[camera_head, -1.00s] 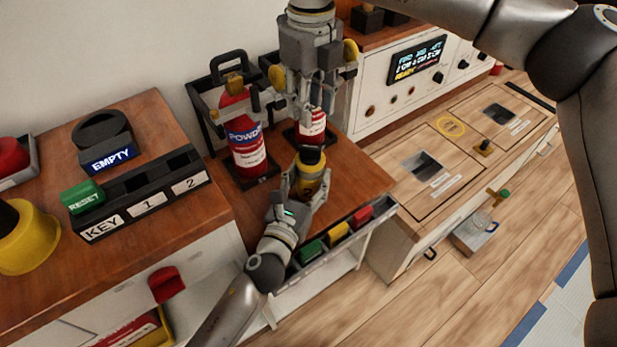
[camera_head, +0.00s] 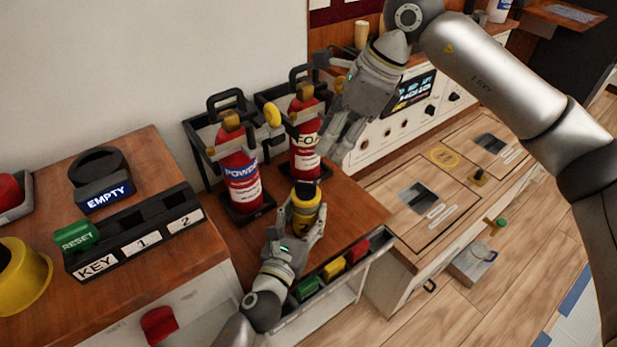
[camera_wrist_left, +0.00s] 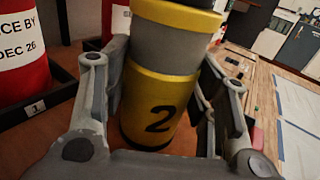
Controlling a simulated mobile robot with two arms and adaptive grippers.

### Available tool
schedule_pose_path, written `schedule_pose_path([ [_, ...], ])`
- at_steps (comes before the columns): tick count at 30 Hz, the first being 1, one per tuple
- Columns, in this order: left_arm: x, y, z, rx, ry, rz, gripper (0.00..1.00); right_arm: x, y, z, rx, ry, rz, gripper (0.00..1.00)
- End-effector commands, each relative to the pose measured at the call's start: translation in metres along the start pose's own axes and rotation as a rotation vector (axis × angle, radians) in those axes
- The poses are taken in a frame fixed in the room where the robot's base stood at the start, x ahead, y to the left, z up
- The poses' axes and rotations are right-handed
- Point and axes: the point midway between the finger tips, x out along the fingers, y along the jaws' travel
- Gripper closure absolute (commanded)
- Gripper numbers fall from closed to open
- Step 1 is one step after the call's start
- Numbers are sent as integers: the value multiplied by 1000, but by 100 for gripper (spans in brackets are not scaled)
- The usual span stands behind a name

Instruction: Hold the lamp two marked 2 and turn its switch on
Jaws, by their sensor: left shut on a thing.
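Lamp two (camera_head: 305,203) is a yellow and grey cylinder standing upright over the wooden counter in the head view. In the left wrist view the lamp (camera_wrist_left: 160,110) shows a black 2 on its yellow lower band, with a grey band above. My left gripper (camera_head: 297,226) is shut on the lamp from the front, its fingers (camera_wrist_left: 155,95) on both sides. The lamp's switch cannot be made out. My right gripper (camera_head: 338,150) is up behind and right of the lamp, apart from it, pointing down; its fingertips seem a little apart.
Two red extinguishers, one marked POWDER (camera_head: 238,170) and one FOAM (camera_head: 305,135), stand in black holders behind the lamp. A rack of coloured blocks (camera_head: 333,268) hangs at the counter's front. A slotted key box (camera_head: 135,240) is at left.

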Motion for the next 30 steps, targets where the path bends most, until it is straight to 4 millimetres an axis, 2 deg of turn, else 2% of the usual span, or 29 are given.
schedule_pose_path([
  [5,0,0,0,0,-1,-1,87,23,1,-1,-5,0,3,66],
  [12,0,0,0,0,-1,-1,87,72,1,0,-3,-1,4,66],
  [18,0,0,0,0,-1,-1,87,103,0,0,-2,0,2,66],
  [24,0,0,0,0,-1,-1,87,116,0,0,-3,-1,0,66],
  [30,0,0,0,0,-1,-1,87,118,0,0,-3,-1,0,66],
])
